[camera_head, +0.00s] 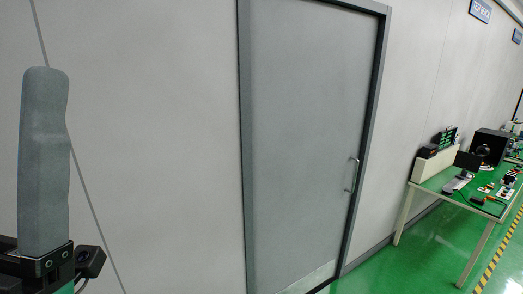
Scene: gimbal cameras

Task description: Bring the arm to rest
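My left gripper (45,85) stands upright at the left edge of the head view, its grey finger pointing up. The finger rises from a black mount with a small black camera (91,262) beside it. Only one finger shows clearly, so I cannot tell whether the gripper is open or shut. I see nothing held by it. My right gripper is not in view.
A grey door (300,140) with a metal handle (352,174) is set in the pale wall (150,120). At the right a green-topped workbench (440,181) holds a monitor (467,161) and several small items. The green floor (420,250) is clear between door and bench.

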